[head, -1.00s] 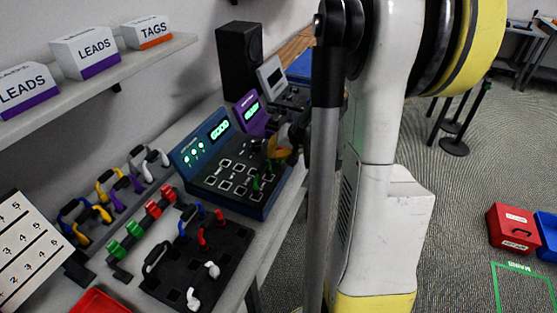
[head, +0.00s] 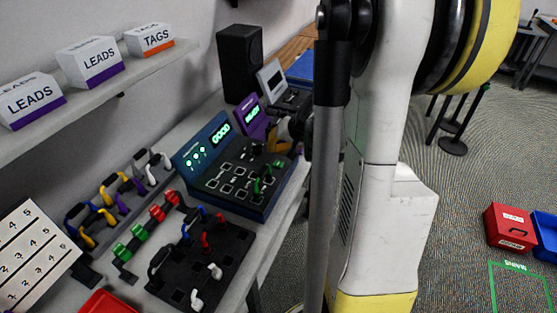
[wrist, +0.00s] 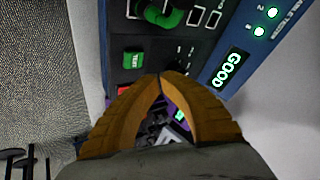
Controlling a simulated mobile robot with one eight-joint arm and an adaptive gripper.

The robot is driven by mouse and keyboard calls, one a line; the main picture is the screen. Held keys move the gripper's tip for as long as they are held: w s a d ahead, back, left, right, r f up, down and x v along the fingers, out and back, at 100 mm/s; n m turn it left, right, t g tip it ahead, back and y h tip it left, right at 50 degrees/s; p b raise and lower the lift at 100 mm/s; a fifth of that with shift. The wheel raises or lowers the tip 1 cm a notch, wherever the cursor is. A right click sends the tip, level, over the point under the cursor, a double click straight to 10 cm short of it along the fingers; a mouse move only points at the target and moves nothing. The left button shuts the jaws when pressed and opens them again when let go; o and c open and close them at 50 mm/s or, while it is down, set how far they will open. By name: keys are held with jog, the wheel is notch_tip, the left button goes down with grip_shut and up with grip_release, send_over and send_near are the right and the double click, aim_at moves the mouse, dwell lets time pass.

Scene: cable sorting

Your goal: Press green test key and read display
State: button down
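The tester is a blue box (head: 250,203) with a dark sloping panel and an upright display part. Its display (wrist: 230,70) shows GOOD in green letters in the wrist view; the display also shows in the head view (head: 221,134). The green TEST key (wrist: 132,60) is on the panel, just beside my fingertips. My gripper (wrist: 160,75) has orange fingers with tips together and nothing visible between them. The tips appear apart from the key. A green lead (head: 263,181) is plugged into the panel.
A purple device (head: 252,114) with a lit display stands behind the tester. A black board with leads (head: 205,262) and a rack of coloured leads (head: 118,195) are in front. A shelf with boxes (head: 90,60) overhangs the left side. My arm hides part of the bench.

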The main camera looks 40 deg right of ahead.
jog(key=shift+r+p, duration=0.75)
jog(key=shift+r, duration=0.6)
jog(key=s+a+r+n, duration=0.2)
jog(key=a+r, duration=0.2)
jog(key=a, duration=0.5)
jog(key=s+a+r+n, duration=0.1)
jog(key=a+r+n, duration=0.15)
jog(key=a, duration=0.55)
jog(key=s+a+r+n, duration=0.3)
jog(key=s+a, duration=0.6)
jog(key=a, duration=0.3)
jog(key=shift+s+n, duration=0.4)
jog(key=shift+n, duration=0.45)
jog(key=shift+d, duration=0.1)
